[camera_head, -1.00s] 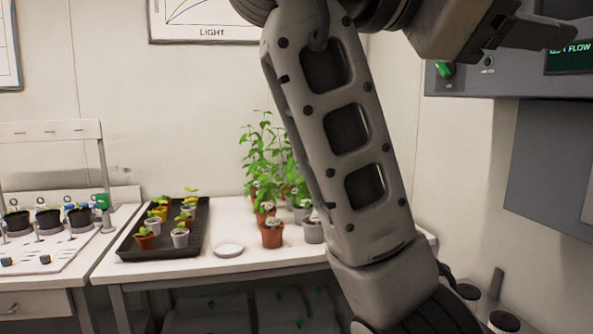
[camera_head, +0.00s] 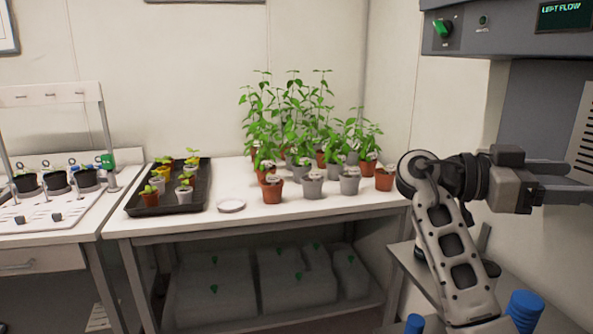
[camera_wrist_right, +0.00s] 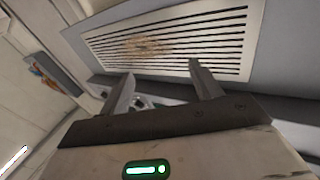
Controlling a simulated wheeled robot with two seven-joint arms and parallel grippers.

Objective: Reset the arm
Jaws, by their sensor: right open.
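My right arm stands folded at the right of the head view. Its right gripper (camera_head: 565,181) points right, in front of the grey cabinet. In the right wrist view the two fingers of this gripper (camera_wrist_right: 163,90) are spread apart with nothing between them. A slatted vent panel (camera_wrist_right: 165,45) lies beyond the fingertips. My left gripper does not show in either view.
A white table (camera_head: 255,222) holds potted plants (camera_head: 295,120), a black tray (camera_head: 190,205) of seedlings and a white dish (camera_head: 231,206). A grey cabinet (camera_head: 475,45) with a green knob hangs at right. Blue-lidded containers (camera_head: 524,306) stand low at right.

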